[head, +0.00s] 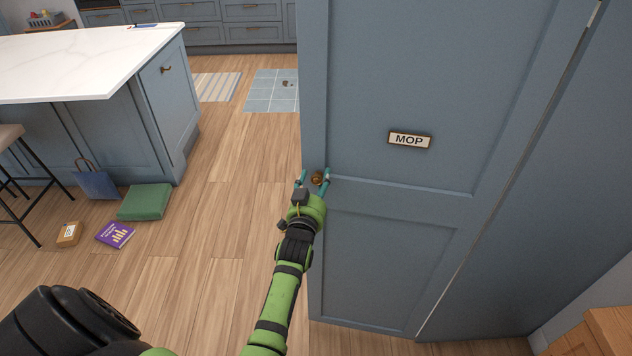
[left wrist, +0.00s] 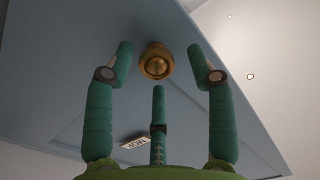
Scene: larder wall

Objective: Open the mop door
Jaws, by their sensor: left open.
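The mop door (head: 400,90) is a tall blue-grey panel with a "MOP" sign (head: 409,140); the sign also shows in the left wrist view (left wrist: 134,141). A round brass knob (head: 317,179) sits near its left edge. My left gripper (head: 315,183) is open at the knob, with fingers on either side of it. In the left wrist view the knob (left wrist: 156,62) lies between the spread fingertips, with small gaps beside it. I cannot tell whether the door is fully flush. My right gripper is not in view.
A white-topped island (head: 90,60) with a stool (head: 12,140) stands at the left. A green box (head: 145,202), purple book (head: 115,234), small brown box (head: 69,234) and blue bag (head: 96,183) lie on the floor. Wood floor (head: 225,210) left of the door is clear.

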